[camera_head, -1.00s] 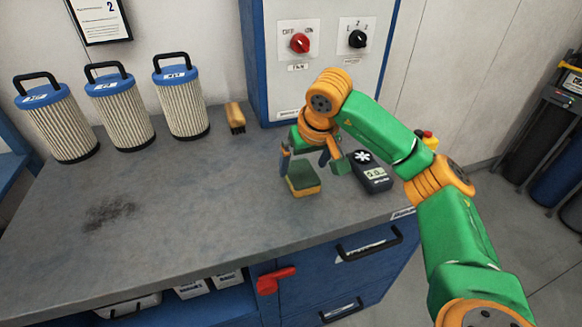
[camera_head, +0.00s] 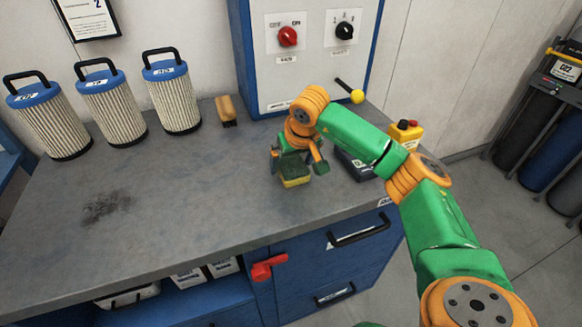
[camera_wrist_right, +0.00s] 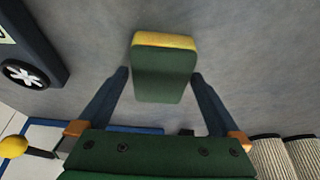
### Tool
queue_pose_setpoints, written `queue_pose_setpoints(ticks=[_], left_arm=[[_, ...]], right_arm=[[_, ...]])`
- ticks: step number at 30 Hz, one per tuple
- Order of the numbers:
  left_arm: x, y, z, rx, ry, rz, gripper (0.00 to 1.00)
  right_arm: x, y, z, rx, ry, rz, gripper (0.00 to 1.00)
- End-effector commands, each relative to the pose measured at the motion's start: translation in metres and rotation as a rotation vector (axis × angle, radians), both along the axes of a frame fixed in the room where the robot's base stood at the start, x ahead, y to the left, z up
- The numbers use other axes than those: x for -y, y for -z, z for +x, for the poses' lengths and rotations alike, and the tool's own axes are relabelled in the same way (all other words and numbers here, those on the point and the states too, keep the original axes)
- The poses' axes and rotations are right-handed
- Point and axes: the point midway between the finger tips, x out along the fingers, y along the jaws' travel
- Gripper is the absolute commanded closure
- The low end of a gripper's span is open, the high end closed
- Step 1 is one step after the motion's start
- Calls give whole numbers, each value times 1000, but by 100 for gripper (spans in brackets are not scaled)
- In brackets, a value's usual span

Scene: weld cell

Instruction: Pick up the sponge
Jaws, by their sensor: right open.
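The sponge (camera_head: 294,171), green on top with a yellow layer, lies on the grey workbench near its right end. It also shows in the right wrist view (camera_wrist_right: 164,72), lying between the tips of my open fingers. My right gripper (camera_head: 297,162) is open and low over the sponge, one finger to each side. My left gripper is not in view.
A brush (camera_head: 226,110) and several blue-topped filters (camera_head: 172,97) stand at the back. A blue-sided control cabinet (camera_head: 290,75) rises behind.

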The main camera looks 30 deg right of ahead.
Motion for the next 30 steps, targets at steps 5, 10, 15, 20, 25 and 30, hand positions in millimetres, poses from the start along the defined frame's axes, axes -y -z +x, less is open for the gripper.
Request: queue_pose_setpoints(ticks=[5, 10, 15, 20, 25, 30], left_arm=[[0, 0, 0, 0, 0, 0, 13], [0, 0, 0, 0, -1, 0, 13], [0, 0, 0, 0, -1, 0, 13], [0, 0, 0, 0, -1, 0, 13], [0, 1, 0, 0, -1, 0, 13], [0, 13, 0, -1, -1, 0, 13]], right_arm=[[0, 0, 0, 0, 0, 1, 0], [0, 0, 0, 0, 0, 1, 30], [0, 0, 0, 0, 0, 1, 71], [0, 0, 0, 0, 0, 1, 72], [-1, -8, 1, 3, 0, 1, 72], [-1, -40, -2, 8, -1, 1, 72]])
